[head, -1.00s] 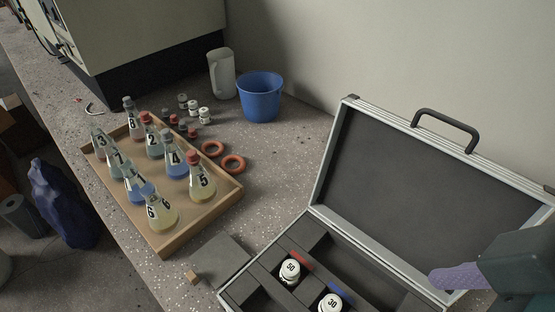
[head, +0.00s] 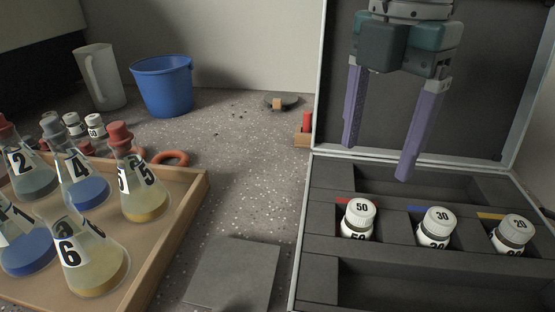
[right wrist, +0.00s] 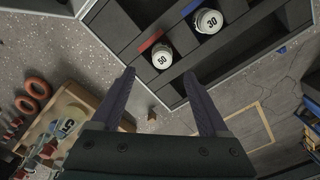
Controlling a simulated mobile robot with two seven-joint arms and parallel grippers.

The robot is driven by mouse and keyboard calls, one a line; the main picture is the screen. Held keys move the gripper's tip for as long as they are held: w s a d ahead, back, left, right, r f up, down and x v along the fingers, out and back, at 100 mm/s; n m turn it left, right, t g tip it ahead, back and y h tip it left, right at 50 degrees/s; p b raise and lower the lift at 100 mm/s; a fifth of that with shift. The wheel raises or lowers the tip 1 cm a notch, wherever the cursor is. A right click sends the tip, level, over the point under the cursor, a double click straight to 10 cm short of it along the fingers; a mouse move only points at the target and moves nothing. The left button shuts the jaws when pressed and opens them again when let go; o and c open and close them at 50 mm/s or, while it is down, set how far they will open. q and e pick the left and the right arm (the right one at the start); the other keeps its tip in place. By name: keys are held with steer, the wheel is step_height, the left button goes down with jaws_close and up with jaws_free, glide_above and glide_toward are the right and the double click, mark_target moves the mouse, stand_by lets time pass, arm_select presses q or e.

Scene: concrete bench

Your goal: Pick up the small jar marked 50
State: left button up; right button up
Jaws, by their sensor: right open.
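The small jar marked 50 (head: 358,219) is white with a white lid and sits upright in a slot of the open case, beside a red tab. It also shows in the right wrist view (right wrist: 162,58), beyond the fingertips. The jar marked 30 (head: 436,228) sits to its right by a blue tab, and the jar marked 20 (head: 512,234) is further right by a yellow tab. My right gripper (head: 376,163) is open and empty, with purple fingers pointing down, above and behind the jars. It touches no jar. My left gripper is not in view.
The case's raised lid (head: 338,60) stands behind my right gripper. A wooden tray (head: 190,192) with several numbered flasks is on the left. A grey plate (head: 232,275) lies between tray and case. A blue bucket (head: 163,88) and a pitcher (head: 100,78) stand at the back left.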

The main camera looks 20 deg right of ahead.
mark_target(362, 208)
steer(key=f, duration=0.2)
steer(key=f+b, duration=0.1)
steer(key=f, duration=0.2)
steer(key=f+b, duration=0.1)
steer(key=f, duration=0.1)
steer(key=shift+s+a+f, duration=0.2)
steer(key=shift+s+f, duration=0.15)
steer(key=shift+f, duration=0.05)
steer(key=shift+f+b, duration=0.35)
steer(key=c, duration=0.4)
jaws_close()
steer(key=shift+r, duration=0.1)
